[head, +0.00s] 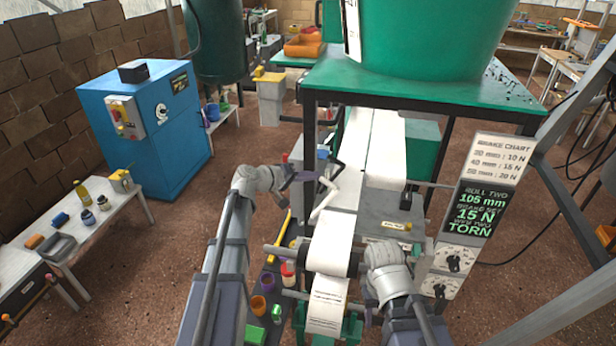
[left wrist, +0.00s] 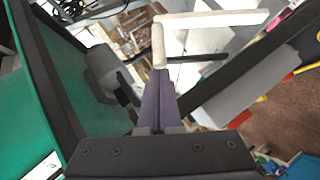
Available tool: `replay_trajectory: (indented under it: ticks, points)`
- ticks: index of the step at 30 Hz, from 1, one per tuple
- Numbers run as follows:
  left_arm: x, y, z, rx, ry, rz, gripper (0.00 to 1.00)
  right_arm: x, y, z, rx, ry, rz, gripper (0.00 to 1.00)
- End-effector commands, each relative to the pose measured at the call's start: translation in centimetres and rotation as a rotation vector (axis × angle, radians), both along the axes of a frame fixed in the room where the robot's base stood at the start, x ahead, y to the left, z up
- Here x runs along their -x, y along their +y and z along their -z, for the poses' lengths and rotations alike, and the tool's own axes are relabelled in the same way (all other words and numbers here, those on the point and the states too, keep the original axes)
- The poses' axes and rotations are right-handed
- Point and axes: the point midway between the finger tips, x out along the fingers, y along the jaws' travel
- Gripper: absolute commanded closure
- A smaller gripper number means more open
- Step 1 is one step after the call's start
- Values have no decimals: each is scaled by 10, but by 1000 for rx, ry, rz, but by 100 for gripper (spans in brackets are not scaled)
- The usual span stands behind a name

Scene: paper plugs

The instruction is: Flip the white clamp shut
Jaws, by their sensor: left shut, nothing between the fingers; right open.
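The white clamp (head: 325,197) is a thin, bent white lever beside the paper strip, left of its middle in the head view. Its arm slants up and away from the paper. In the left wrist view the clamp (left wrist: 205,20) is an L-shaped pale bar at top. My left gripper (head: 310,176), with purple fingers, is shut and empty just left of the clamp. In the left wrist view its fingertips (left wrist: 159,75) meet the bar's lower end in the picture; I cannot tell whether they touch. My right gripper (head: 362,270) is open by the lower roll; its fingers are hard to make out.
White paper (head: 340,196) runs down the machine to a roll (head: 331,252). A green-topped table (head: 430,92) stands behind. A dark sign (head: 472,210) reads TORN at right. A side bench (head: 75,232) with bottles and a blue cabinet (head: 165,140) are at left.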

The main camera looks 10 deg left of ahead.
Motion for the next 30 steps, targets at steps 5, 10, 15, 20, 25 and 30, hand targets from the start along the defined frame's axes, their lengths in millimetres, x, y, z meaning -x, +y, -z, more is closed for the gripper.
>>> replay_trajectory:
  ticks: [5, 10, 15, 20, 25, 30]
  points:
    - [0, 0, 0, -1, 0, 0, 100, 0, 0, 0, 0, 0, 0, 50]
    - [1, -6, -1, -26, 2, 1, 100, 0, 0, -5, 0, 0, 0, 50]
    - [1, -23, -2, -110, 3, 4, 100, 0, 0, -16, 0, 0, -1, 50]
    - [2, -48, 3, -240, 2, 6, 100, 0, 0, -27, 0, 0, -1, 50]
    - [1, -76, 15, -402, 0, 6, 100, 0, 0, -31, 0, 0, -1, 50]
    - [1, -103, 33, -563, 0, 7, 100, 0, 0, -27, 0, 0, -1, 50]
